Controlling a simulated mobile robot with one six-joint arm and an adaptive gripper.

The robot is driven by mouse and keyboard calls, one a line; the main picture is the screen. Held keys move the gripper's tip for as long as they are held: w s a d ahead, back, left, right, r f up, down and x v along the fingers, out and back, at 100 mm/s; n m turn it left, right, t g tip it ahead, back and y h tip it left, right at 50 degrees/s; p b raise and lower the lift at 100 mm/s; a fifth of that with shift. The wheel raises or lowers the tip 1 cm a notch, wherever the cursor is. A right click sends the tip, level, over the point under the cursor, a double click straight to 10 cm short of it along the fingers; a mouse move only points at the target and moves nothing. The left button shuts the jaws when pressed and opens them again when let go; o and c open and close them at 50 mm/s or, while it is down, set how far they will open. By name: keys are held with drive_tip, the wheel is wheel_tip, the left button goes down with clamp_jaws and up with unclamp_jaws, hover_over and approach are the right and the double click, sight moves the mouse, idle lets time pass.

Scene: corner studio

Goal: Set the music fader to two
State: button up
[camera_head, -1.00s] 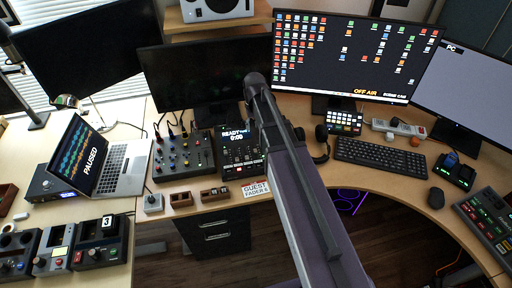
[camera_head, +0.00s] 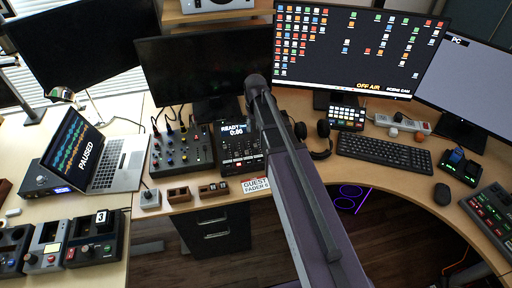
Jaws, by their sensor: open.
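I cannot tell which control is the music fader, as the labels are too small to read. A grey mixer (camera_head: 182,156) with coloured knobs stands on the desk, left of centre. Beside it, a black console (camera_head: 241,158) has a small lit screen reading READY and a row of fader controls below it. A white card reading GUEST FADER 6 (camera_head: 255,186) is at the desk's front edge below the console. My arm rises from the bottom across the centre, its upper end just right of the console, covering part of the desk there. My gripper does not show.
A laptop (camera_head: 126,163) reading PAUSED is on the left, with several button boxes (camera_head: 95,240) in front. A keyboard (camera_head: 386,150), headphones (camera_head: 319,142) and a large OFF AIR monitor (camera_head: 352,50) are right of my arm. Another control panel (camera_head: 490,218) sits at the far right.

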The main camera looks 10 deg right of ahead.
sight(255, 145)
drive_tip(key=shift+f+b, duration=4.5)
drive_tip(key=shift+f, duration=0.25)
clamp_jaws()
